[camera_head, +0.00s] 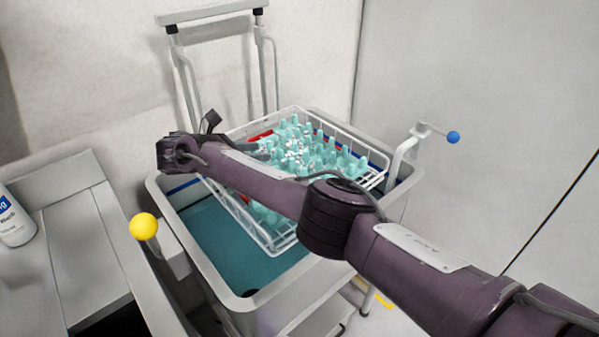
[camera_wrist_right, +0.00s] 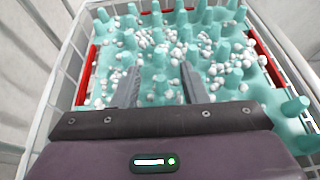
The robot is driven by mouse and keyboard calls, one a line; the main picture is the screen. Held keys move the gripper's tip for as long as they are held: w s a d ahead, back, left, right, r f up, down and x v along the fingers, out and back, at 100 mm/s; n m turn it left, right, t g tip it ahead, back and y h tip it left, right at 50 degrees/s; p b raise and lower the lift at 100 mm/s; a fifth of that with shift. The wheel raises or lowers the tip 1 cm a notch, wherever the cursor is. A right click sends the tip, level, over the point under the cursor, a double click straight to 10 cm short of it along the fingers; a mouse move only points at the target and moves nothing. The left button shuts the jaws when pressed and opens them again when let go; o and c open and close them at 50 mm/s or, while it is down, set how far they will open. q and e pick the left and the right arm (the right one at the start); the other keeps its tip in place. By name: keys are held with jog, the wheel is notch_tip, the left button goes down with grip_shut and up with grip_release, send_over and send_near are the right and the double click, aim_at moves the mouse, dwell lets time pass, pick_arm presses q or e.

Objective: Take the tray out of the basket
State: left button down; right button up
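A teal egg tray (camera_head: 346,162) with upright pegs lies inside a white wire basket (camera_head: 277,240). Small white eggs are scattered among its pegs, and it fills much of the right wrist view (camera_wrist_right: 160,58). Red strips (camera_wrist_right: 88,73) show at the tray's sides. My right gripper (camera_wrist_right: 160,82) is over the tray with its two fingers apart and nothing visible between them. Whether the fingertips touch the tray I cannot tell. In the head view my right arm crosses in front of the basket and hides part of it. My left gripper is not in view.
The basket sits in a grey cart tub with a teal floor (camera_head: 215,240). A blue knob (camera_head: 453,137) is at the right and a yellow ball knob (camera_head: 143,226) at the left. A white bottle (camera_head: 12,218) stands on a grey counter (camera_head: 85,240). Walls are close behind.

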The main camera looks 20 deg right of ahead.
aim_at(278, 153)
jog(key=shift+a+f, duration=0.15)
jog(key=shift+a, duration=0.3)
jog(key=shift+d, duration=0.15)
jog(key=p+x, duration=0.2)
jog(key=x, duration=0.3)
jog(key=shift+d+f, duration=0.2)
jog(key=shift+f, duration=0.05)
jog(key=shift+d+f, duration=0.2)
jog(key=shift+d, duration=0.15)
jog(key=shift+w+d+f, duration=0.1)
jog(key=shift+w, duration=0.05)
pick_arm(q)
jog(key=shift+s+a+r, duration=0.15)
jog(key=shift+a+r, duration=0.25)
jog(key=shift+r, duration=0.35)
pick_arm(e)
grip_shut()
